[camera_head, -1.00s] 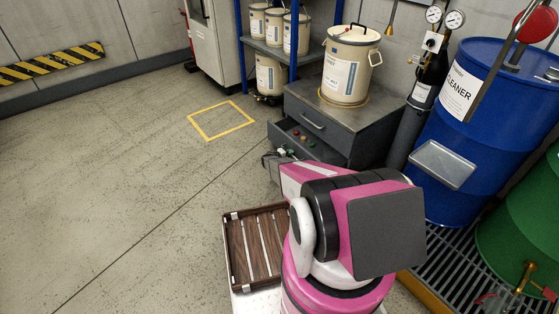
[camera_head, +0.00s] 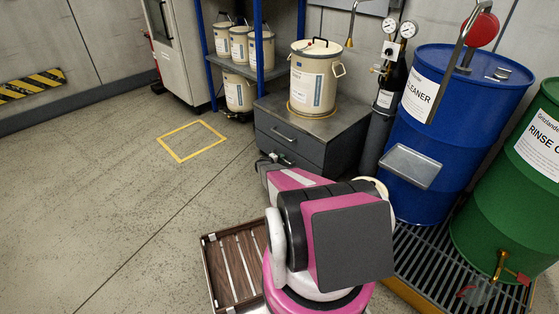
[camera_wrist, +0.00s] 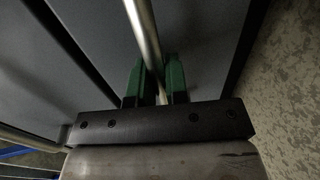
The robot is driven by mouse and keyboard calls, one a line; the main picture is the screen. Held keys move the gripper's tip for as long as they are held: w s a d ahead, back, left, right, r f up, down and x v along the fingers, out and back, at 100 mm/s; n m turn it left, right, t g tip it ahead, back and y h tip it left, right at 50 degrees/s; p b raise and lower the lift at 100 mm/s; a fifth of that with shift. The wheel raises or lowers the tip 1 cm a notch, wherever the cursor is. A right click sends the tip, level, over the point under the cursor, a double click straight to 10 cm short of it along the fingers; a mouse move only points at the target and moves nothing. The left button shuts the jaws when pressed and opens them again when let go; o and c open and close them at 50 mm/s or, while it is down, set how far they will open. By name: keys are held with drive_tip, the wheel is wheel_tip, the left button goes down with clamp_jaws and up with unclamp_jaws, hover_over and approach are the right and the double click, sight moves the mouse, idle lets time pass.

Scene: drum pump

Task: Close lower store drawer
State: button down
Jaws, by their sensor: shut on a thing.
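The grey store cabinet (camera_head: 345,138) has two drawers. The lower drawer (camera_head: 305,168) looks pushed in, its front about flush with the upper drawer (camera_head: 268,122); its inside is out of sight. My gripper (camera_head: 274,158) is at the lower drawer's front, partly hidden behind my arm in the head view. In the wrist view, the green fingers of my gripper (camera_wrist: 154,85) are shut around the metal bar handle (camera_wrist: 143,30) of the lower drawer. The lower drawer's front (camera_wrist: 200,40) fills the middle of that view.
A white drum (camera_head: 314,80) stands on the cabinet. A shelf with several pails (camera_head: 240,92) is behind it. Blue (camera_head: 470,125) and green (camera_head: 500,215) barrels stand on a grating at right. A wooden slatted tray (camera_head: 225,270) is at lower left. Floor at left is clear.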

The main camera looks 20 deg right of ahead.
drive_tip(key=shift+w+d, duration=0.2)
drive_tip(key=c, duration=1.1)
unclamp_jaws()
drive_tip(key=shift+d, duration=0.1)
drive_tip(key=shift+c, duration=0.2)
drive_tip(key=shift+s, duration=0.1)
drive_tip(key=v, duration=1)
drive_tip(key=shift+a, duration=0.4)
drive_tip(key=shift+s, duration=0.1)
